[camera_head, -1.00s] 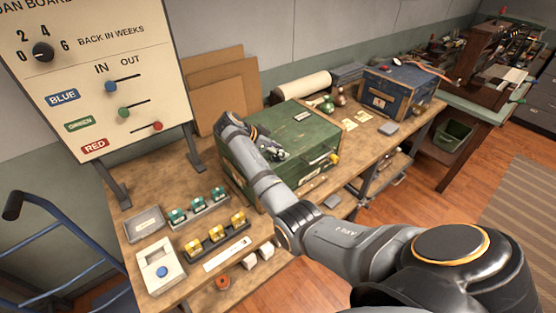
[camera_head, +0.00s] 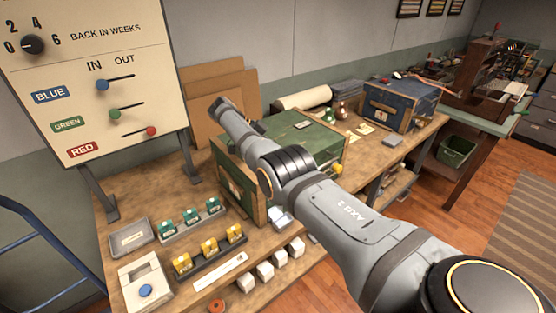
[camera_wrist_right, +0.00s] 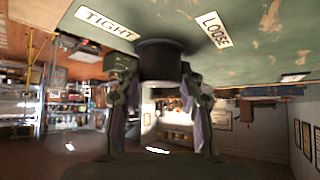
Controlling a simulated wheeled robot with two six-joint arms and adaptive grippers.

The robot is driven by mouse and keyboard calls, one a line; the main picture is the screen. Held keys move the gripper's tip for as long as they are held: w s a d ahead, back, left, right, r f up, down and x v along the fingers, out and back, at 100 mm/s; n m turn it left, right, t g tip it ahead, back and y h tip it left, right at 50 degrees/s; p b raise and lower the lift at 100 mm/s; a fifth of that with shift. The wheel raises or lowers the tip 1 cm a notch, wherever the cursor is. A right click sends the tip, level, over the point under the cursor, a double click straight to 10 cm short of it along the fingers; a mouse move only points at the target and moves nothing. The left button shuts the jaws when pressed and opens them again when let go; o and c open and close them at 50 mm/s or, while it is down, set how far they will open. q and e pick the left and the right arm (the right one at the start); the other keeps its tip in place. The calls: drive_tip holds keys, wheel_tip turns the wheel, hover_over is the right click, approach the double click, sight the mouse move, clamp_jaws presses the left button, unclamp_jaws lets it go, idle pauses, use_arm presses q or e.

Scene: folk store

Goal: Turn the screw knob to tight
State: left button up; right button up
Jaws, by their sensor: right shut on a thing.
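The green box (camera_head: 318,138) stands on the wooden workbench, partly hidden behind my right arm. In the right wrist view, the dark round screw knob (camera_wrist_right: 162,60) sits on the box's worn green surface. The TIGHT label (camera_wrist_right: 107,23) is left of the knob and the LOOSE label (camera_wrist_right: 213,30) is right of it. My right gripper (camera_wrist_right: 158,78) is shut on the knob, with a finger on each side. The knob's pointer is too dark to make out. In the head view, my right arm hides the knob and most of the gripper. My left gripper is not in view.
A sign board (camera_head: 92,75) with a dial and sliders stands at the left. Several yellow and green small items stand in trays (camera_head: 215,256) at the bench front. A blue box (camera_head: 402,102) stands to the right. A blue cart (camera_head: 35,230) is at left.

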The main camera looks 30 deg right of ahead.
drive_tip(key=shift+f, duration=0.1)
idle(0.3)
drive_tip(key=o, duration=1.2)
